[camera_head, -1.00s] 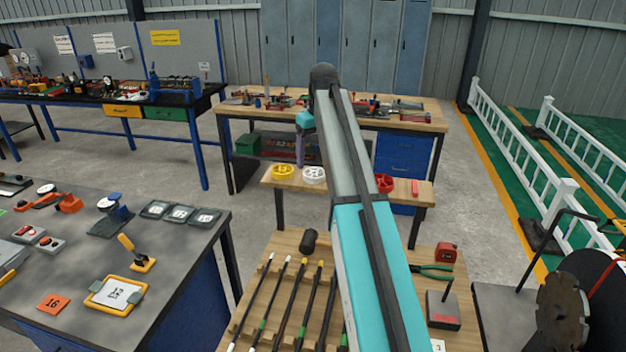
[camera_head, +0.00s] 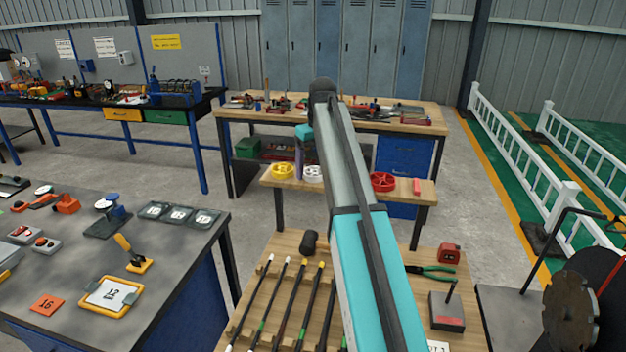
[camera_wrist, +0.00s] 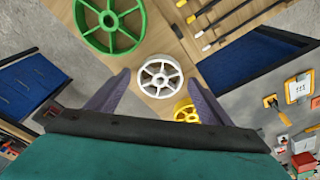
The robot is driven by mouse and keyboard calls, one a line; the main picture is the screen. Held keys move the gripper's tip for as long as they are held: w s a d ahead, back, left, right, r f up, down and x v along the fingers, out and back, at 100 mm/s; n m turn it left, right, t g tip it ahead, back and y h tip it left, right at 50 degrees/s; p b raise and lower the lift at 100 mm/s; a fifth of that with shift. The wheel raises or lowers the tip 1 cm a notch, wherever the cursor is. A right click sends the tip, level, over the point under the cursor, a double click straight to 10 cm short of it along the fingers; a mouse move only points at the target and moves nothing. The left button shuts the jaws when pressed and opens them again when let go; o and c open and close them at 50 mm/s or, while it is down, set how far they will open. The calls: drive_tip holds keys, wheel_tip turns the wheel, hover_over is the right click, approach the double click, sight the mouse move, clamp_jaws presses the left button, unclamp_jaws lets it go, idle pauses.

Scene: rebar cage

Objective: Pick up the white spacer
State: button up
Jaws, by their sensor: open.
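In the wrist view the white spacer (camera_wrist: 160,78) shows whole, between the tips of my two purple fingers. My gripper (camera_wrist: 153,80) is open and empty. In the head view my gripper (camera_head: 299,158) points down by the bench, just left of the white spacer. How high the fingertips are above it I cannot tell.
A yellow spacer (camera_head: 283,171) lies close beside the white one. A red spacer (camera_head: 382,181) lies further right, near a small red block (camera_head: 416,187). A larger green spacer (camera_wrist: 110,24) shows in the wrist view. A rod rack (camera_head: 290,300) stands in front.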

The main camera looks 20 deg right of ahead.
sight(313, 171)
drive_tip(key=shift+f, duration=0.15)
idle(0.4)
drive_tip(key=c, duration=1.3)
drive_tip(key=shift+r, duration=0.2)
drive_tip(key=shift+r+p, duration=1.2)
drive_tip(key=shift+r, duration=0.4)
drive_tip(key=shift+s+a+r+p, duration=0.25)
drive_tip(key=shift+s+a+p, duration=0.55)
drive_tip(key=shift+s, duration=1.7)
drive_tip(key=shift+s+a+r+p, duration=0.2)
drive_tip(key=shift+s+a+p, duration=0.6)
drive_tip(key=shift+s, duration=1.7)
drive_tip(key=shift+s+a+r+p, duration=0.35)
drive_tip(key=shift+s+a, duration=0.85)
drive_tip(key=shift+s, duration=1.3)
drive_tip(key=shift+f, duration=0.1)
drive_tip(key=shift+f, duration=0.1)
